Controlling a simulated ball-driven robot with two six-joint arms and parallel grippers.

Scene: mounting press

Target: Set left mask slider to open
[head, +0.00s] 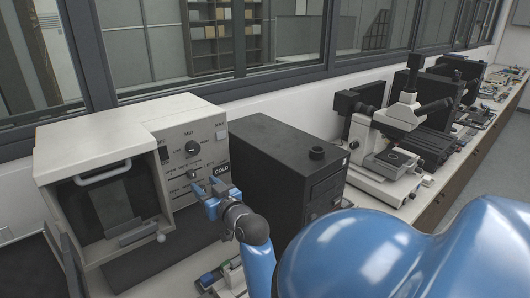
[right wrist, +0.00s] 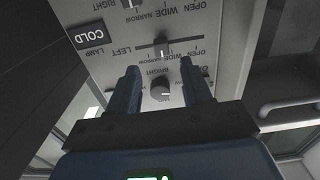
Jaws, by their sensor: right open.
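The press's control panel (head: 203,133) has sliders and a dark knob (head: 192,147). In the right wrist view the panel is upside down, and the slider marked LEFT (right wrist: 162,48) shows near the middle of its slot, by small OPEN, WIDE and NARROW labels. Its exact setting is too small to tell. My left gripper is out of view.
A second slider, marked RIGHT (right wrist: 136,4), lies at the top of the right wrist view. A COLD label (head: 221,168) is beside my right gripper. A black box (head: 285,165) stands right of the press, with a white microscope (head: 395,125) beyond it.

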